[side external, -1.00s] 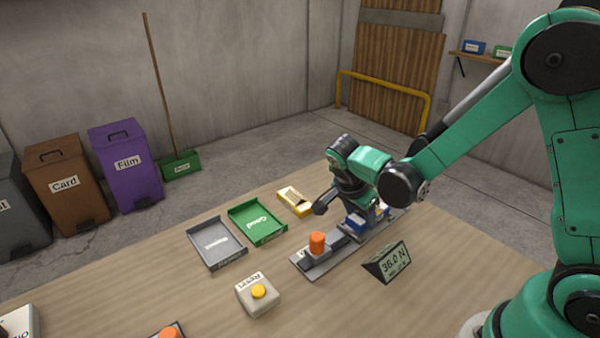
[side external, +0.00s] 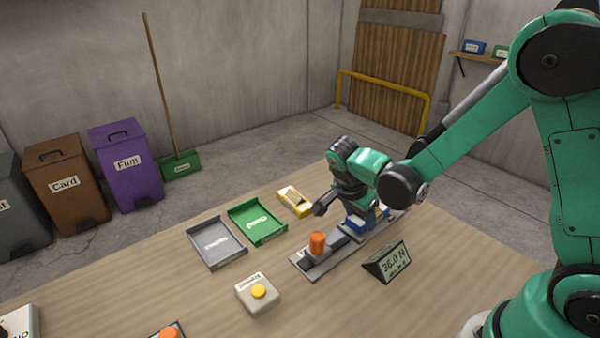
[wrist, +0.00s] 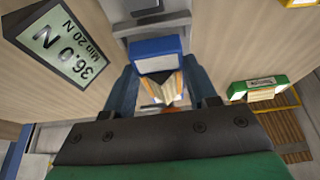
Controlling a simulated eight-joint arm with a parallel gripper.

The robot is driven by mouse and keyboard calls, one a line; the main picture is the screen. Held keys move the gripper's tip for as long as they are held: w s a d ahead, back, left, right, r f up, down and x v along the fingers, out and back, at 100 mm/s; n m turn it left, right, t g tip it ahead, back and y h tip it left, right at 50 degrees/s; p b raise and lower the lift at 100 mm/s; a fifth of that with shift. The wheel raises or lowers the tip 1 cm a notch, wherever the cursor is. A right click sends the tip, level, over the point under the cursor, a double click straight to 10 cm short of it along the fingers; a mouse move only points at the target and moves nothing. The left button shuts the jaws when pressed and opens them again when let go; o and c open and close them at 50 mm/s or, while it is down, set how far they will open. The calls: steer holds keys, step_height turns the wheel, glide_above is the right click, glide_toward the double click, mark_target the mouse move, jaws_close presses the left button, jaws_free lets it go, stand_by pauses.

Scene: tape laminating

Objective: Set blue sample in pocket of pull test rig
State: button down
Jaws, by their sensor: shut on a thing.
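The blue sample (wrist: 160,55) is a block with a blue top and a pale front face, between the two fingers of my gripper (wrist: 160,86) in the wrist view. My gripper is shut on it. In the side view the blue sample (side external: 355,223) shows below my wrist, over the far part of the pull test rig (side external: 309,271). The rig is a long grey plate with an orange knob (side external: 317,242) at its near end. The pocket is hidden by my gripper and the sample, so I cannot tell whether the sample is seated.
A display (side external: 388,262) reading 36.0 N stands right of the rig. A green tray (side external: 258,238), a grey tray (side external: 218,259) and a yellow item (side external: 295,201) lie to the left. A box with a yellow button (side external: 258,292) is nearer. Front table space is mostly clear.

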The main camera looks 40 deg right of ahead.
steer(key=shift+f, duration=0.55)
stand_by(0.4)
steer(key=shift+c, duration=0.9)
jaws_free()
steer(key=shift+v, duration=2.85)
steer(key=shift+r, duration=0.1)
